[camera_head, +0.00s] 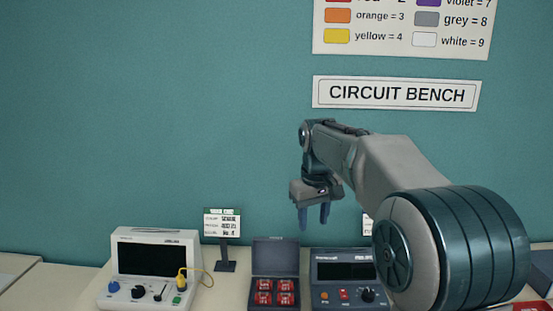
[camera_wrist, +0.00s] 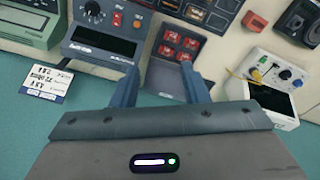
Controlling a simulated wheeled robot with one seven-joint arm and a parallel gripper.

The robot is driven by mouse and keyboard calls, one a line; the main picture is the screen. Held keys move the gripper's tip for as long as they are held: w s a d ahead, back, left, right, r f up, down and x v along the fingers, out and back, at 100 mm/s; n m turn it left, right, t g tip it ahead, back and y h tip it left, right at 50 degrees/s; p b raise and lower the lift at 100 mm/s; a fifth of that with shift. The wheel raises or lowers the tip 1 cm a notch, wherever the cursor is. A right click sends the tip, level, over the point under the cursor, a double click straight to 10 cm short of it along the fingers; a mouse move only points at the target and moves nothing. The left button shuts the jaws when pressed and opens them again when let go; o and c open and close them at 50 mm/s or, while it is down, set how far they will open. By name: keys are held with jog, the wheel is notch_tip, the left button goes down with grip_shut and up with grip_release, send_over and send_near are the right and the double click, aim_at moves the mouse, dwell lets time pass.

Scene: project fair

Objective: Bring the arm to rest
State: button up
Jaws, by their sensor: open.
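My gripper (camera_head: 313,216) hangs in the air in front of the teal wall, fingers pointing down, above the bench. It is open and nothing is between its fingers. In the wrist view its two fingers (camera_wrist: 160,88) stand apart over the bench devices. My arm reaches in from the right side of the head view and hides part of the bench there.
Below stand a white oscilloscope (camera_head: 155,266), an open case of red parts (camera_head: 275,272) and a dark bench meter (camera_head: 345,272). A small sign (camera_head: 222,224) stands behind. A "CIRCUIT BENCH" sign (camera_head: 396,94) and a colour chart (camera_head: 400,28) hang on the wall.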

jog(key=s+d+f+m+b, duration=0.1)
jog(key=s+f, duration=0.3)
jog(key=s, duration=0.5)
jog(key=s+d+f+m+t, duration=0.1)
jog(key=s+d+f+m, duration=0.1)
jog(key=s, duration=0.7)
jog(key=s+d+f+m+t+b, duration=0.1)
jog(key=s+d+f, duration=0.2)
jog(key=s, duration=0.6)
notch_tip(320, 180, down, 3)
jog(key=shift+s+d+r+b, duration=0.1)
jog(key=shift+s+d+b, duration=0.1)
jog(key=shift+b, duration=0.15)
jog(key=shift+c, duration=0.5)
